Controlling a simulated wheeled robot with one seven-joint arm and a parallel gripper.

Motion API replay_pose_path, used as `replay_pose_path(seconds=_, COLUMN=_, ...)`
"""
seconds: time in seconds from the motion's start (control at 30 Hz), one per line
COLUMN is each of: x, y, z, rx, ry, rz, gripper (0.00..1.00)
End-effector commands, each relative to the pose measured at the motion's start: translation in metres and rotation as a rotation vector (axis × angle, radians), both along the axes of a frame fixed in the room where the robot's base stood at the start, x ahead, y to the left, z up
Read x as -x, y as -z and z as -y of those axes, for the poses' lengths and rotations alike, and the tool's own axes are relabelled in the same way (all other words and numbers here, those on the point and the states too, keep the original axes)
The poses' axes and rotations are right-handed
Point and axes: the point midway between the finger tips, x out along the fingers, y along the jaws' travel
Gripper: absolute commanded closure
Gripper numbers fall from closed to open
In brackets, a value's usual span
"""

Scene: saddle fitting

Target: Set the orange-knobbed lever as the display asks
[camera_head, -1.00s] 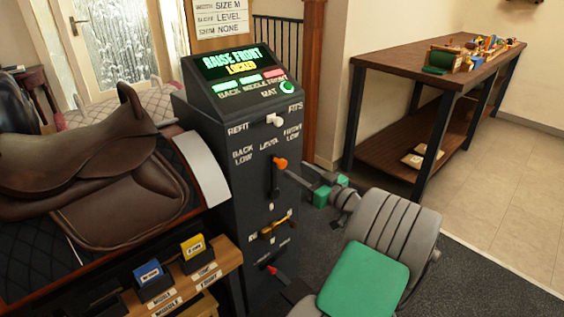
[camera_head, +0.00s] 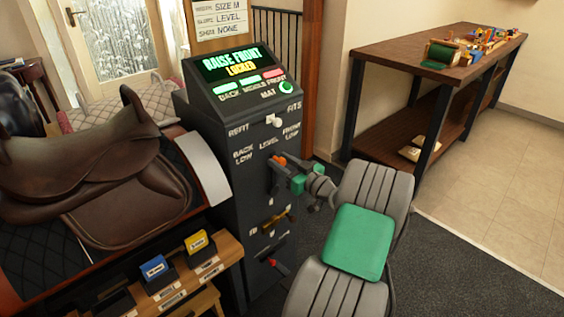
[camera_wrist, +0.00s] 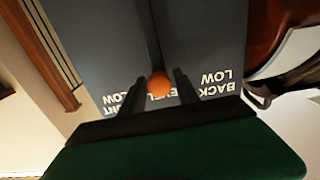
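The lever's orange knob (camera_head: 278,160) is on the front of the dark console (camera_head: 225,160), below the label LEVEL, between BACK LOW and FRONT LOW. The display (camera_head: 238,64) reads RAISE FRONT and LOCKED. My gripper (camera_head: 285,167) is at the knob, partly covering it from the right. In the wrist view the orange knob (camera_wrist: 160,86) sits between my two dark fingertips (camera_wrist: 160,90), with little or no gap. I cannot tell whether they press on it.
A white knob (camera_head: 274,121) stands above, between REFIT and FITS. A yellow-brown handle (camera_head: 276,222) and a red-tipped lever (camera_head: 276,265) are below. A brown saddle (camera_head: 95,165) stands left, with blue and yellow blocks on a wooden shelf. A workbench (camera_head: 430,60) is back right.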

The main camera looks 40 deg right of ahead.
Motion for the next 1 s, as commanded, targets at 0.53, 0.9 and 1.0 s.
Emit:
replay_pose_path(seconds=0.53, x=0.0003, y=-0.0001, z=0.0001, rx=0.0, ry=0.0, rz=0.0, gripper=1.0)
replay_pose_path(seconds=0.9, x=0.0003, y=-0.0001, z=0.0, rx=0.0, ry=0.0, rz=0.0, gripper=1.0)
replay_pose_path(seconds=1.0, x=0.0003, y=-0.0001, z=0.0, rx=0.0, ry=0.0, rz=0.0, gripper=1.0)
